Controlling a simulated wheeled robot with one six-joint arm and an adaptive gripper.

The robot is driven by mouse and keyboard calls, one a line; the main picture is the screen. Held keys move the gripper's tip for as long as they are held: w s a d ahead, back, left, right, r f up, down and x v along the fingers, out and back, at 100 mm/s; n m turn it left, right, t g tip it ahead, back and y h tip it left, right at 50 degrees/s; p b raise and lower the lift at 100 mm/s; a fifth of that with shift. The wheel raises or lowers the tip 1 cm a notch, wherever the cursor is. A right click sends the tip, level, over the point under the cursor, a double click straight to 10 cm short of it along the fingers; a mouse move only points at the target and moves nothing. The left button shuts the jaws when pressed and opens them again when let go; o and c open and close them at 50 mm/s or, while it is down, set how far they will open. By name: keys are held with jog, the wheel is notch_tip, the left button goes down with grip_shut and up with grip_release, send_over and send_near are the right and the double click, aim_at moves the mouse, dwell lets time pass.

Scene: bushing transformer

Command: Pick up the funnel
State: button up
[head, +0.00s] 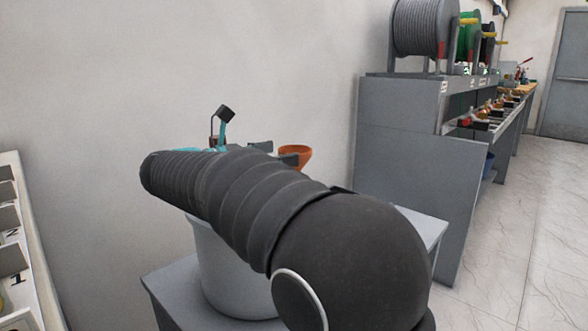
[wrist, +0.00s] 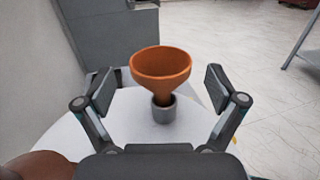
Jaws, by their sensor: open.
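The orange funnel (wrist: 161,66) stands upright in the wrist view, its spout seated in a small grey cup-like holder (wrist: 164,109) on a white surface (wrist: 130,115). My gripper (wrist: 160,88) is open, with one finger on either side of the funnel and a gap to each. No finger visibly touches it. In the head view the funnel (head: 295,153) shows beyond my dark arm, and its lower part is hidden. My gripper's fingers (head: 275,148) show just left of it.
A grey pot-like body (head: 232,270) stands on a grey table under my arm. A grey bench with cable reels (head: 420,28) is at the right. A white compartment rack (head: 18,240) is at the left edge. A wall runs behind. Tiled floor lies open at the right.

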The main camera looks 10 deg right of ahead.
aim_at(296, 148)
jog(key=x, duration=0.4)
jog(key=shift+r, duration=0.1)
jog(key=c, duration=1.1)
jog(key=shift+r, duration=0.15)
